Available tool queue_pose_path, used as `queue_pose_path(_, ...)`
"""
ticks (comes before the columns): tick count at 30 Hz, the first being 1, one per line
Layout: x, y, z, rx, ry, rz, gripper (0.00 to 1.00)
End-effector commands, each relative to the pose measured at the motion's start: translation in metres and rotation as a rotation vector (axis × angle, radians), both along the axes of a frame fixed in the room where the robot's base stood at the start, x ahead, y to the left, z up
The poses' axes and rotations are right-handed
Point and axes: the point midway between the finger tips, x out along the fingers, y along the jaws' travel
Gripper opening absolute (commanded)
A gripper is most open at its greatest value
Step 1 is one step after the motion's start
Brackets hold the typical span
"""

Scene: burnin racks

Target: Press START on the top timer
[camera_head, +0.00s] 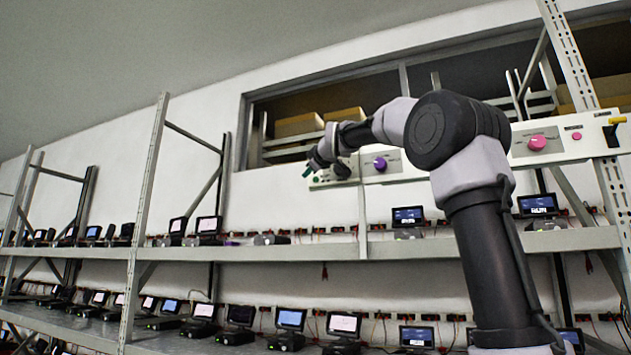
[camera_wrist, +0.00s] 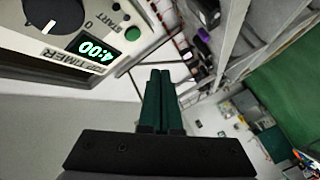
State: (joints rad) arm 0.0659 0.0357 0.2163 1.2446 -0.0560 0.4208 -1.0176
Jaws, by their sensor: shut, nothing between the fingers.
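The timer panel (camera_wrist: 110,58) fills the upper left of the wrist view, tilted.
The panel also carries a purple knob (camera_head: 380,163) and a pink knob (camera_head: 537,143). Below it, a metal shelf (camera_head: 430,245) holds several small screens and cables. A rack upright (camera_head: 145,200) stands left of my gripper.

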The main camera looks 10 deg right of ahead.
Motion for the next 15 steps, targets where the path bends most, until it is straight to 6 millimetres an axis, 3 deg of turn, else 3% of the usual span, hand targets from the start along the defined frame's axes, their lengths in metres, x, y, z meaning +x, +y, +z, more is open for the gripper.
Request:
queue_pose_path(7,0.026,-0.019,0.0,0.001,0.0,-0.001,0.0)
queue_pose_path(15,0.037,-0.027,0.0,0.001,0.0,0.0,0.0)
